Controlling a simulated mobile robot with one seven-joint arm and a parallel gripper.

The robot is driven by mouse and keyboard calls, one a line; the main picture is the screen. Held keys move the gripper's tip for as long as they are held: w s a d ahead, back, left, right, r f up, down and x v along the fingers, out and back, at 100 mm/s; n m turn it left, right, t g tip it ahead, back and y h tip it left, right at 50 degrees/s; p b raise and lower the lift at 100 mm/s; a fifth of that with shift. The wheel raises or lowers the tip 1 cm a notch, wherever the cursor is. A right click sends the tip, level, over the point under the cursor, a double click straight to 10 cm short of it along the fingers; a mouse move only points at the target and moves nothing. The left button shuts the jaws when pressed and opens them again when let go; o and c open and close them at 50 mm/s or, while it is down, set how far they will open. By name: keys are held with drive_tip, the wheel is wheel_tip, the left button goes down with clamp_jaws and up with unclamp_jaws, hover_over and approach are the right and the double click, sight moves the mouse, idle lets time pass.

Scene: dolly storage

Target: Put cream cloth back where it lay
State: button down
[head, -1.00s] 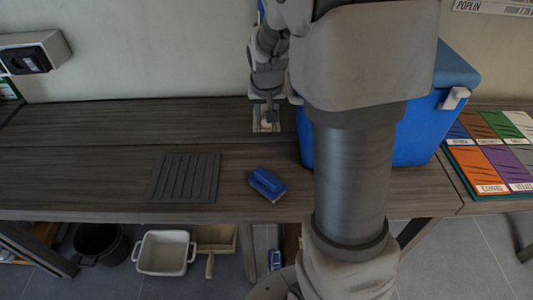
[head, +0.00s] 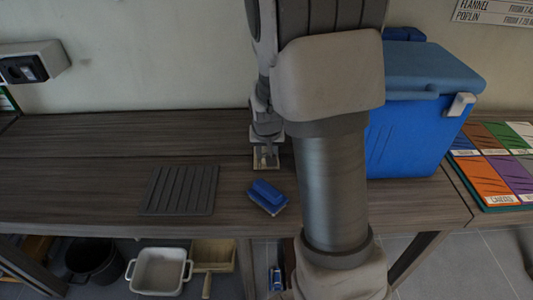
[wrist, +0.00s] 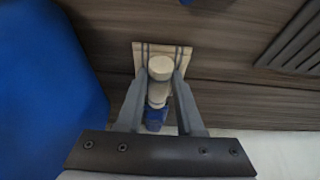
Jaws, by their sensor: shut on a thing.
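My gripper (head: 265,162) points down over the table, and its fingers are closed around a cream, roll-shaped thing (wrist: 160,68), which I take to be the cream cloth. In the wrist view it sits between the fingertips, above a pale square piece with dark stripes (wrist: 139,61). That square also shows under the gripper in the head view (head: 254,164). A small blue part (wrist: 155,119) shows between the fingers, closer to the palm; I cannot tell what it belongs to. Whether the square touches the table is unclear.
A blue brush-like block (head: 267,195) lies just in front of my gripper. A dark ribbed mat (head: 180,190) lies to its left. A blue cooler box (head: 410,135) stands to the right, beyond my arm. Colour sample cards (head: 480,175) lie at far right. The left tabletop is clear.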

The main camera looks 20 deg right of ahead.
drive_tip(key=shift+f, duration=0.15)
drive_tip(key=c, duration=0.5)
unclamp_jaws()
drive_tip(key=shift+c, duration=0.2)
drive_tip(key=p+v, duration=0.5)
drive_tip(key=v, duration=0.7)
drive_tip(key=s+a+r+n, duration=0.1)
drive_tip(key=s+a+r, duration=0.2)
drive_tip(key=s, duration=0.3)
drive_tip(key=s+a+r+n+t+y, duration=0.1)
drive_tip(key=s+a+r+n, duration=0.1)
drive_tip(key=s+r, duration=0.3)
drive_tip(key=s+a+r+n, duration=0.1)
drive_tip(key=s+a+r, duration=0.3)
drive_tip(key=s, duration=0.3)
drive_tip(key=shift+s+r+n+y, duration=0.25)
drive_tip(key=shift+s+n+y, duration=0.05)
drive_tip(key=shift+s+y, duration=0.1)
